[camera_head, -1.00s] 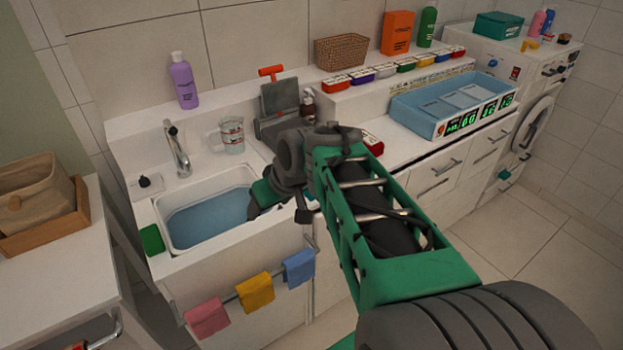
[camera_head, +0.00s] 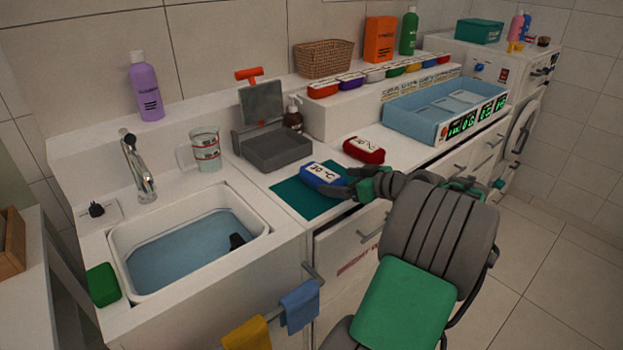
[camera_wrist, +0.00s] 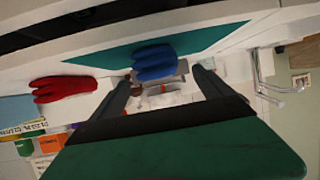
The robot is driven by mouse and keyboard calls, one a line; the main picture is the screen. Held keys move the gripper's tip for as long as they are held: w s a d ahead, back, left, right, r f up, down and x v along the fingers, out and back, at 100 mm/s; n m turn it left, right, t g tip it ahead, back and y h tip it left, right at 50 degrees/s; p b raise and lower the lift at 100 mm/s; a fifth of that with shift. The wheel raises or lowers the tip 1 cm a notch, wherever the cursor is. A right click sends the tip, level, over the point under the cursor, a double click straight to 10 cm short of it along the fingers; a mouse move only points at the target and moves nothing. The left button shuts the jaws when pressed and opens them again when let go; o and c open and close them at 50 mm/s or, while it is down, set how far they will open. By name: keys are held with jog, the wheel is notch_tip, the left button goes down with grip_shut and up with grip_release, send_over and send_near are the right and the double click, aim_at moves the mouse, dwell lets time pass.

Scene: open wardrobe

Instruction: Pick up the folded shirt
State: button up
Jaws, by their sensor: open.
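No item is marked as a shirt. A blue folded cloth-like bundle (camera_head: 322,174) with a white "30 °C" label lies on the dark green mat (camera_head: 292,197) on the counter. A similar red bundle (camera_head: 364,150) with a white label lies behind it to the right. My gripper (camera_head: 350,184) is at the blue bundle's right side, low over the counter and partly hidden by my arm. In the wrist view my gripper (camera_wrist: 163,78) is open, and the blue bundle (camera_wrist: 154,62) shows between and beyond its fingers. I cannot tell whether they touch it.
A grey stand (camera_head: 276,152) is behind the mat. A blue tray (camera_head: 396,121) with a lit display stands to the right. A drawer (camera_head: 350,240) is under the mat.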

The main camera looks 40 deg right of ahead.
aim_at(321, 178)
jog(key=shift+w+d, duration=0.2)
jog(key=shift+w, duration=0.2)
jog(key=x, duration=0.7)
jog(key=shift+w+a+f, duration=0.1)
jog(key=shift+w+f, duration=0.1)
jog(key=shift+w, duration=0.1)
jog(key=shift+c, duration=0.3)
jog(key=c, duration=1.4)
jog(key=shift+c, duration=0.2)
